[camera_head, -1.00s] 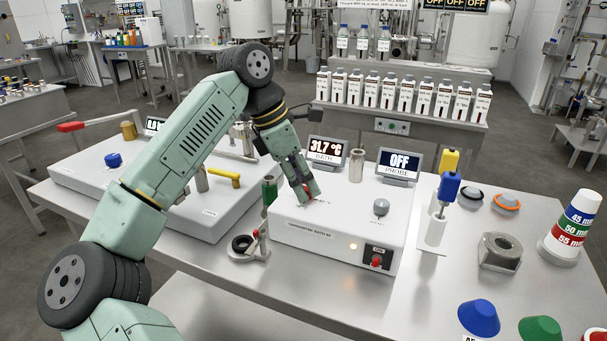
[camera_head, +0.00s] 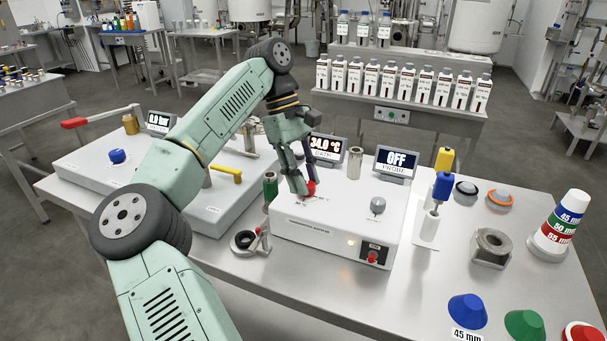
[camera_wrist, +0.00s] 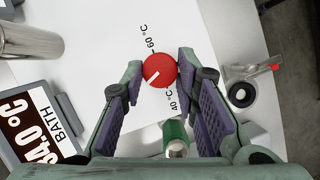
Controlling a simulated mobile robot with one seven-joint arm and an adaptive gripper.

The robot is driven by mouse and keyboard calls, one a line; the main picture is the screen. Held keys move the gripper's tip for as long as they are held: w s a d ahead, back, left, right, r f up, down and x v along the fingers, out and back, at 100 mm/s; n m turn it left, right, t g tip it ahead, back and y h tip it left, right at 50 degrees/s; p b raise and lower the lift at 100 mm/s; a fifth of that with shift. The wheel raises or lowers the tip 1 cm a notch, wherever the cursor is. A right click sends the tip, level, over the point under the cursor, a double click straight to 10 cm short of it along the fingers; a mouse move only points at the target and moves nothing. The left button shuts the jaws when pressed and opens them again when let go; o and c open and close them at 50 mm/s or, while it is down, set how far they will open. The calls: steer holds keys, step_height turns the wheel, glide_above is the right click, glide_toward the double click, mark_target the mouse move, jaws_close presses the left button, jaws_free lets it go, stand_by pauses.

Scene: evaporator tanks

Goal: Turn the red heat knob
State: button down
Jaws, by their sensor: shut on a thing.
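The red heat knob (camera_wrist: 159,70) is on top of the white bath unit (camera_head: 330,228). It carries a white pointer line, and the marks 60 °C and 40 °C are printed beside it. In the head view the knob (camera_head: 310,188) shows at my fingertips. My gripper (camera_wrist: 160,72) has one finger on each side of the knob near the tips and is shut on it. The bath display (camera_head: 325,146) reads 34.0 °C in the head view, and it shows partly in the wrist view (camera_wrist: 35,125).
A grey knob (camera_head: 377,205) and a red switch (camera_head: 373,256) are on the same unit. The probe display (camera_head: 396,161) reads OFF.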

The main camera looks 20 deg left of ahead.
steer(key=shift+w+d+m+g+y, duration=0.1)
steer(key=shift+m+g+y, duration=0.25)
steer(key=shift+m, duration=0.8)
steer(key=shift+w+m+g+y, duration=0.1)
steer(key=shift+m+g+y, duration=0.2)
steer(key=shift+m, duration=0.85)
steer(key=c, duration=1.2)
jaws_free()
steer(key=shift+c, duration=0.2)
steer(key=shift+s+h, duration=0.1)
steer(key=shift+h, duration=0.15)
